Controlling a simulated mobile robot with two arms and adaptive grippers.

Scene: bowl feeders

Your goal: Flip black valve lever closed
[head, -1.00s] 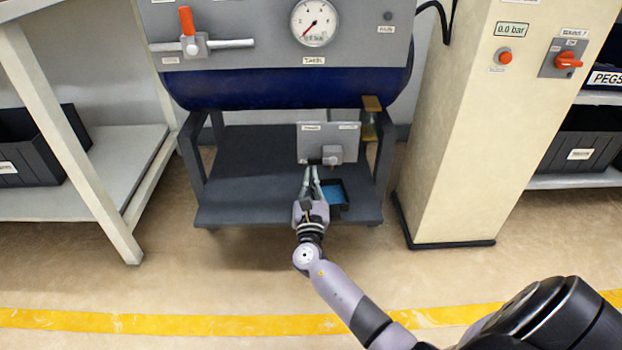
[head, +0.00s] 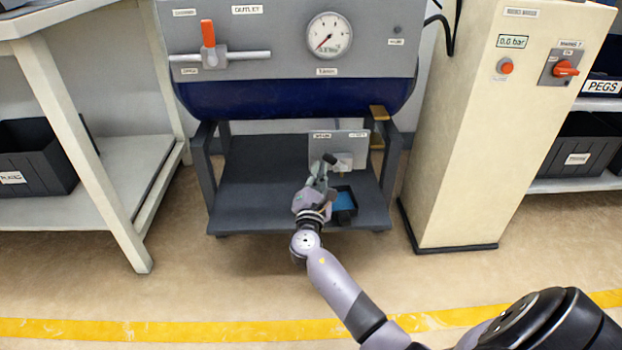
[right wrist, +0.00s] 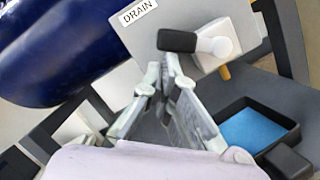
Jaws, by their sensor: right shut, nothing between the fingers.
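The black valve lever (head: 329,158) is on the drain valve's grey plate (head: 352,142) under the tank. It points to the left of its hub and tilts somewhat upward. In the right wrist view the black lever (right wrist: 177,41) joins a light grey hub (right wrist: 217,45) below the DRAIN label. My right gripper (head: 319,170) is shut and empty, with its fingertips just below the lever. The right wrist view shows the fingertips (right wrist: 165,78) close together; whether they touch the lever I cannot tell. My left gripper is not in view.
A black tray with a blue inside (head: 343,203) sits on the cart shelf (head: 255,185), right of my gripper. The blue tank (head: 290,98) and an outlet valve with an orange handle (head: 208,34) are above. A beige cabinet (head: 470,130) stands to the right.

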